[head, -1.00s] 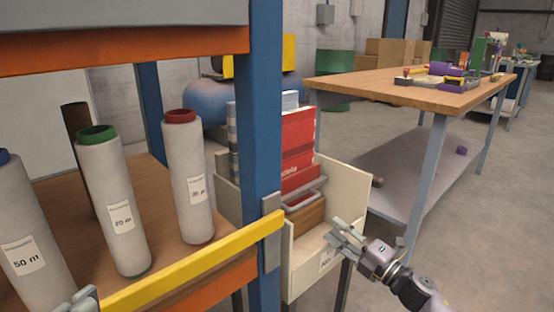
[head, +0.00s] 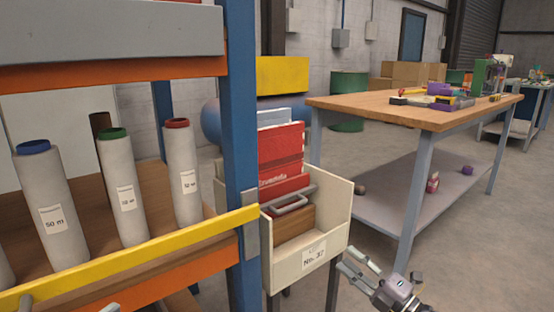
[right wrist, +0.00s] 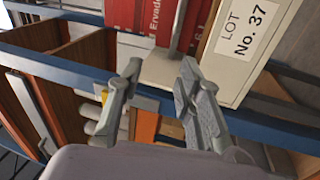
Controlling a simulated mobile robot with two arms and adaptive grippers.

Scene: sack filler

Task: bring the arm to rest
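My right gripper (head: 347,258) is at the lower middle right of the head view, just right of the front of a cream bin (head: 335,225). Its fingers are apart with nothing between them. In the right wrist view the gripper (right wrist: 160,68) also shows open and empty, with the bin's label "LOT No. 37" (right wrist: 245,32) beyond it.
The bin holds red boxes (head: 280,150) and stands beside a blue rack post (head: 240,120). A yellow bar (head: 150,255) crosses before several labelled rolls (head: 125,185). A wooden-topped workbench (head: 400,108) stands to the right; floor (head: 480,250) is open there.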

